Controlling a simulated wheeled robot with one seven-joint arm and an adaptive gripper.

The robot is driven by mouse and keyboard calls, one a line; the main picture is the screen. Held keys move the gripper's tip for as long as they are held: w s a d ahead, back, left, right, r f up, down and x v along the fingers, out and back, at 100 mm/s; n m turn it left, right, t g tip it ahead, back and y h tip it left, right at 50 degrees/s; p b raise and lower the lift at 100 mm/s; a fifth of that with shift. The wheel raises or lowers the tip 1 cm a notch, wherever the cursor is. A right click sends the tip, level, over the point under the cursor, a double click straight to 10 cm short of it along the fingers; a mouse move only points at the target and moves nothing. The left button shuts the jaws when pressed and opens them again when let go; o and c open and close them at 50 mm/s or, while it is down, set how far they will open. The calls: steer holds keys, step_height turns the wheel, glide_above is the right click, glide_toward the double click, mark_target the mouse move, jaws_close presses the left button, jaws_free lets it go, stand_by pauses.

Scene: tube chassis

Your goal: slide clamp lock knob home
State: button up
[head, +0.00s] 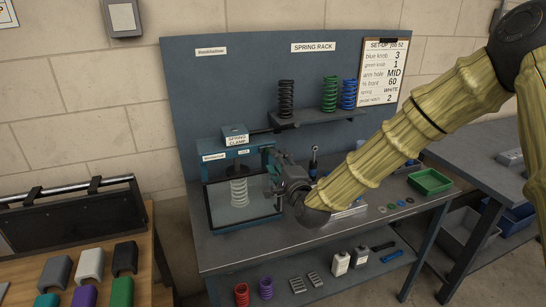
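The spring clamp (212,172) is a blue-topped frame with clear guard panels at the left of the workbench. A white coil spring (239,192) stands upright inside it. A small label (244,152), perhaps reading LOCK, is on the clamp's upper front. My gripper (273,174) is at the clamp's right side, very close to or touching it. Its fingers are small and partly hidden, so their opening is unclear. I cannot make out the lock knob; my gripper may cover it.
The spring rack shelf (305,120) holds black, green and blue springs above the bench. A green tray (430,181) and small rings lie at the right. A lower shelf holds red and purple springs and bottles (341,263). A wooden table (150,262) with coloured blocks stands front left.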

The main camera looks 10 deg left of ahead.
steer(key=v, duration=0.5)
steer(key=shift+s+d, duration=0.15)
steer(key=shift+s, duration=0.15)
steer(key=shift+f, duration=0.1)
steer(key=s+d+f+n+g+h, duration=0.1)
steer(key=s+d+f+n+g, duration=0.25)
steer(key=f, duration=0.65)
steer(key=s+d+f+n+g+h, duration=0.15)
steer(key=s+d+f, duration=0.25)
steer(key=s+f, duration=0.5)
steer(key=s+d+f+n+g+h, duration=0.2)
steer(key=s+d+f+g, duration=0.1)
steer(key=f, duration=0.9)
steer(key=s+d+f+n+g+h, duration=0.1)
steer(key=s+d+f, duration=0.4)
steer(key=s, duration=0.5)
steer(key=s+d+f+n+g+h, duration=0.1)
steer(key=s+d+f+n+g, duration=0.3)
steer(key=s, duration=0.6)
steer(key=s+d+f+n+g+h, duration=0.1)
steer(key=s+d+f+n+g, duration=0.1)
steer(key=s+d+f, duration=0.4)
steer(key=s+d+g, duration=0.1)
steer(key=s+d, duration=0.1)
steer(key=s, duration=0.2)
steer(key=shift+d+h, duration=0.3)
steer(key=shift+h, duration=0.05)
steer(key=shift+s, duration=0.15)
